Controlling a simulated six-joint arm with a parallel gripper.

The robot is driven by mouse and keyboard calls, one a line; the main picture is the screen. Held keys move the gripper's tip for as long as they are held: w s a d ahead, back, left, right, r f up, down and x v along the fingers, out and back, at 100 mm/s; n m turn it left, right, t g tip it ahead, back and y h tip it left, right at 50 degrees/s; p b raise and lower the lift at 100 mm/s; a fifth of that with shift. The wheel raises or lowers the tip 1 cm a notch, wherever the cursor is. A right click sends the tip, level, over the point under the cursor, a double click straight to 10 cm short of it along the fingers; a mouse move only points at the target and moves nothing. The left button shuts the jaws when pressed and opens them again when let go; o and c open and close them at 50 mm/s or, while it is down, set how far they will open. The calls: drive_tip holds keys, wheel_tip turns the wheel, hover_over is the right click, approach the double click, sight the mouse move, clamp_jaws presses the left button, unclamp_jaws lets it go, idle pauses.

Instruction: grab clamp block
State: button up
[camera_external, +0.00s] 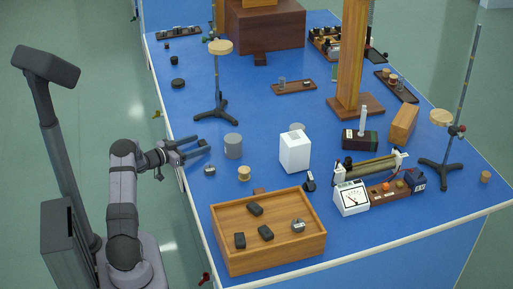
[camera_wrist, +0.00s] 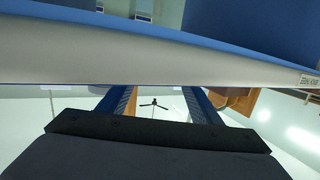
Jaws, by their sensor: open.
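My gripper (camera_external: 204,147) is at the left edge of the blue bench, its fingers apart and pointing right over the bench. In the wrist view the two fingers also show apart, with nothing held between them (camera_wrist: 158,95). A small grey metallic block (camera_external: 209,170) sits on the bench just below the fingers in the picture, apart from them. A similar small metallic block (camera_external: 298,226) lies in the wooden tray (camera_external: 268,259). I cannot tell for sure which one is the clamp block. Neither block can be made out in the wrist view.
A grey cylinder (camera_external: 233,146) stands close to the right of the fingertips. A small tan cylinder (camera_external: 244,174), a white box (camera_external: 295,153) and a tripod stand (camera_external: 217,108) are near. Several black blocks lie in the tray. The bench edge crosses the wrist view (camera_wrist: 150,62).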

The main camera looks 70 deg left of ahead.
drive_tip(key=c, duration=1.2)
drive_tip(key=shift+c, duration=0.2)
drive_tip(key=shift+r, duration=0.1)
wheel_tip(320, 180, up, 10)
